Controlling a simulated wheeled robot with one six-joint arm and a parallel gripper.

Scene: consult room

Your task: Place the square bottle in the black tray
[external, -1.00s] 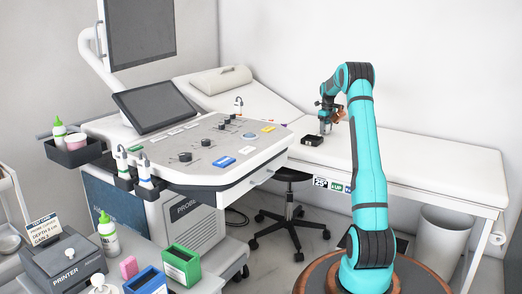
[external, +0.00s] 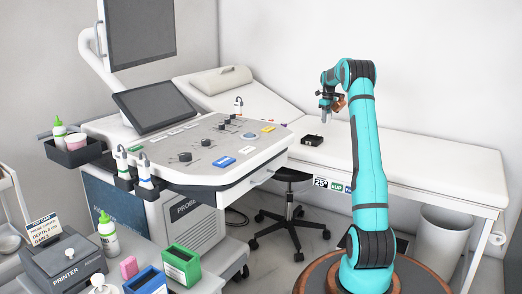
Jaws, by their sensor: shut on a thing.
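My gripper (external: 326,106) is above the examination couch, at the end of the arm, and points down. It is shut on the square bottle (external: 326,116), a small pale, see-through thing that hangs below the fingers and is hard to make out against the white couch. The bottle looks about upright and clear of the couch. The small black tray (external: 313,141) lies on the couch, below and a little left of my gripper. The inside of the tray is too small to make out.
The white couch (external: 420,163) is clear to the right of the tray. The ultrasound console (external: 205,150) stands to the left, with a screen and probes. A black stool (external: 291,175) stands in front of the couch, and a bin (external: 443,235) is at the right.

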